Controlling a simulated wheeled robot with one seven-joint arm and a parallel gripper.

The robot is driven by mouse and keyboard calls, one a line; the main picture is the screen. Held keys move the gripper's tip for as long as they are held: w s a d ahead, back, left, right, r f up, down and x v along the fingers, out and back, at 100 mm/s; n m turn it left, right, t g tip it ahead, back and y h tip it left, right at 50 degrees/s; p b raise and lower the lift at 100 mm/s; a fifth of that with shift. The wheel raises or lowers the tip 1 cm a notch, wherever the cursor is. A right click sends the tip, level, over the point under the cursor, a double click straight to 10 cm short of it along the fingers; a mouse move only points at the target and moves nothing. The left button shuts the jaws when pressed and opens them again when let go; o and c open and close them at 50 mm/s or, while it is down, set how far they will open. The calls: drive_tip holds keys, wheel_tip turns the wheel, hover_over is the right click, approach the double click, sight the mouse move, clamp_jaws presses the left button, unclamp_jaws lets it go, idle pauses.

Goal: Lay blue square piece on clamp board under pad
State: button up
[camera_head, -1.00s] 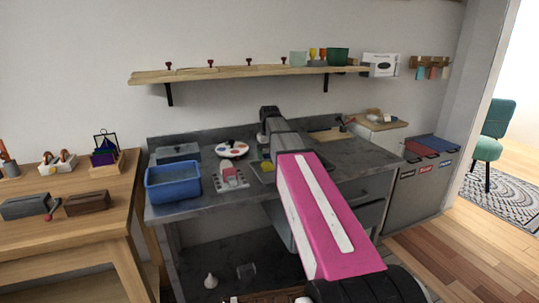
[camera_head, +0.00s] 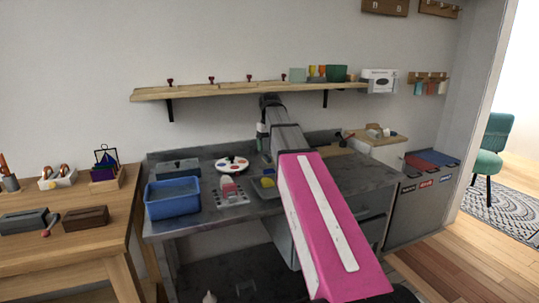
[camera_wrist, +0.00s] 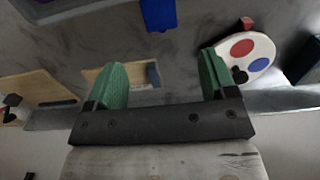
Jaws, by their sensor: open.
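My gripper (camera_wrist: 163,60) is open and empty in the wrist view, with its two green fingers well apart above the grey counter. A light wooden board (camera_wrist: 100,77) with a small grey block at one end lies beyond and between the fingers; it looks like the clamp board, but I cannot make out the pad. A flat blue piece (camera_wrist: 158,14) shows at the top edge of the wrist view, apart from the fingers and partly cut off. It looks like the blue square piece. In the head view my arm hides much of the counter behind it.
A white palette (camera_head: 231,164) with coloured spots lies left of my arm. A blue tub (camera_head: 173,199) stands at the counter's left. A tray with a yellow item (camera_head: 267,182) sits close to my arm. A wooden shelf (camera_head: 220,90) runs above the counter.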

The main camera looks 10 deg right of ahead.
drive_tip(key=shift+o, duration=0.5)
drive_tip(key=shift+r, duration=0.35)
drive_tip(key=t, duration=0.1)
hover_over(270, 171)
drive_tip(key=f, duration=0.7)
drive_tip(key=shift+s+a, duration=0.35)
drive_tip(key=shift+s, duration=0.05)
drive_tip(key=shift+w+d+f, duration=0.1)
drive_tip(key=shift+w+f, duration=0.05)
drive_tip(key=shift+f, duration=0.7)
drive_tip(key=shift+w+d+f, duration=0.1)
drive_tip(key=shift+w+f, duration=0.05)
drive_tip(key=shift+f, duration=0.65)
drive_tip(key=shift+w+d+f, duration=0.1)
drive_tip(key=shift+w+f, duration=0.05)
drive_tip(key=shift+f, duration=0.7)
drive_tip(key=c, duration=1.1)
